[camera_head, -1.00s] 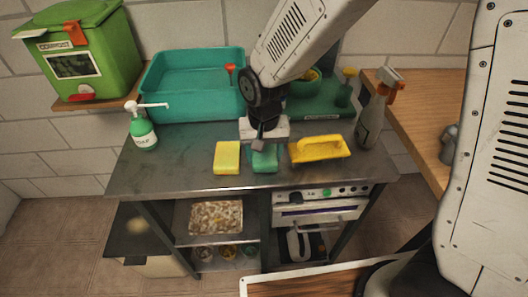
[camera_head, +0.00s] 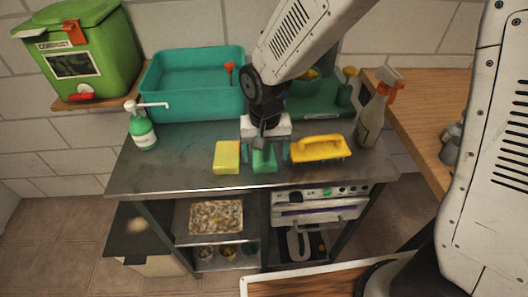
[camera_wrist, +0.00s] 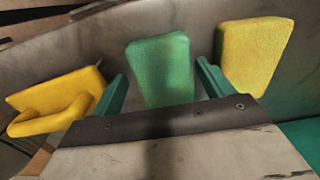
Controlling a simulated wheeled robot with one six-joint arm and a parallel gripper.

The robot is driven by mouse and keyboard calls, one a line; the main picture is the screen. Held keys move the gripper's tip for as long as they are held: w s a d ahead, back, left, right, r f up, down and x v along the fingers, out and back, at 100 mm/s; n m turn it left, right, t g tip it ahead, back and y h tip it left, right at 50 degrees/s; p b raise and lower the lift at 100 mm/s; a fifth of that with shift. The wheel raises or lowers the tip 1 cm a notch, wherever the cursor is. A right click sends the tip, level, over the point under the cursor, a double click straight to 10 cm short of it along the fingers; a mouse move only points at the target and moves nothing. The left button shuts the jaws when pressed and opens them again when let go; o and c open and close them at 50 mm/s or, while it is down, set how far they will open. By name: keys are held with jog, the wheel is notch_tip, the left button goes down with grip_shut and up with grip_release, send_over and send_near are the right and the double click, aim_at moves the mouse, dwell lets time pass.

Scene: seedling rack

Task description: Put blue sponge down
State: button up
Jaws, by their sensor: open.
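No clearly blue sponge shows; the sponge at my gripper looks green. The green sponge (camera_head: 264,163) rests on the dark metal worktop (camera_head: 180,176), between a yellow sponge (camera_head: 227,157) and a yellow brush (camera_head: 320,149). My gripper (camera_head: 265,152) is over it, with its teal fingers spread, one on each side. In the wrist view, the green sponge (camera_wrist: 162,72) lies between the open fingers of my gripper (camera_wrist: 162,88), with a gap on both sides. The yellow sponge (camera_wrist: 252,55) is to its right and the yellow brush (camera_wrist: 58,103) to its left.
A teal tub (camera_head: 195,98) stands behind on the worktop. A green soap bottle (camera_head: 143,132) is at the left and a spray bottle (camera_head: 373,118) at the right. The front strip of the worktop is clear. The yellow sponge and brush are close beside my fingers.

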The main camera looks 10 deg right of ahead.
aim_at(264, 153)
notch_tip(264, 153, up, 12)
jog(key=f, duration=0.1)
jog(key=s+d+r, duration=0.7)
jog(key=d+r, duration=0.1)
jog(key=d, duration=0.4)
jog(key=s+d+r+t, duration=0.1)
jog(key=s+d, duration=0.7)
jog(key=s, duration=0.4)
jog(key=shift+s+d, duration=0.15)
jog(key=shift+d, duration=0.05)
jog(key=shift+o, duration=0.6)
jog(key=shift+a+r+t, duration=0.1)
jog(key=shift+t, duration=0.2)
